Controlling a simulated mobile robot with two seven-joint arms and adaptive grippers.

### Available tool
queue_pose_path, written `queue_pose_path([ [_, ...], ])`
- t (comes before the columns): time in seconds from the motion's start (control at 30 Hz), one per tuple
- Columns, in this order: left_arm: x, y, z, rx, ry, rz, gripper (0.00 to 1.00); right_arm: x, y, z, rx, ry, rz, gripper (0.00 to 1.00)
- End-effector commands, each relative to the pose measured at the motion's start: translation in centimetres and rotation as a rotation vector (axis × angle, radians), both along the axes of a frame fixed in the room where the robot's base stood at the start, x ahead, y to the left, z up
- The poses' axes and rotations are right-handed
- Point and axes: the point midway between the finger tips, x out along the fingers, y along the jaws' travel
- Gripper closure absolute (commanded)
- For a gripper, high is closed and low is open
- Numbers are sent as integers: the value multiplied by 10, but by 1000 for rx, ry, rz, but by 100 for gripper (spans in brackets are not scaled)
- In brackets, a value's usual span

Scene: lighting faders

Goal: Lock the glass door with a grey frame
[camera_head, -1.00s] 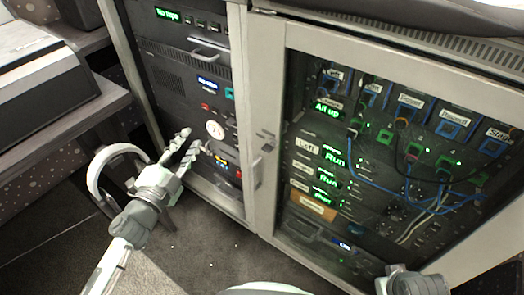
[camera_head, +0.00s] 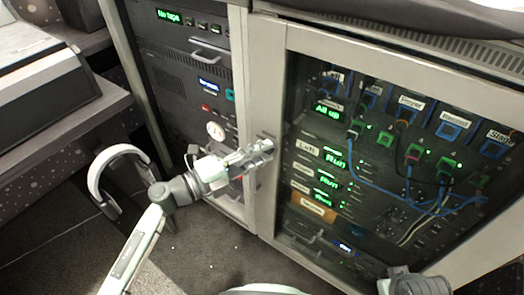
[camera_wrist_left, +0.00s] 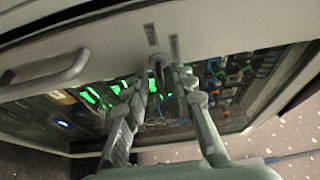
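The glass door with a grey frame (camera_head: 268,80) stands at the right in the head view and looks closed. Its left stile carries a small lock, seen in the left wrist view as a dark key or knob (camera_wrist_left: 158,66) below two small label plates. My left gripper (camera_head: 262,149) is at this stile and covers the lock area in the head view. In the wrist view my left gripper (camera_wrist_left: 156,78) is open, one finger on each side of the key or knob; I cannot tell whether they touch it.
A curved door handle (camera_wrist_left: 48,76) lies left of the fingers in the wrist view. A second rack (camera_head: 185,75) stands left of the door. White headphones (camera_head: 97,185) hang beside the desk at the left. The carpet below is clear.

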Motion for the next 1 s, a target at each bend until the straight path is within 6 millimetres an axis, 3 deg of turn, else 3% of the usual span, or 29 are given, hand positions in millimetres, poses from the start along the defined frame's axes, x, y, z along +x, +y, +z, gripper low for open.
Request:
queue_pose_path([
  [0.3, 3, -4, 0, -1, -1, 1, 74, 3, 5, -1, 12, -5, -4, 100],
  [0.53, 3, -3, 0, -1, -1, 1, 100, 3, 5, -1, 12, -4, -4, 100],
  [1.0, 3, -3, -1, -28, 17, 1, 100, 3, 0, 2, -1, -9, 4, 100],
])
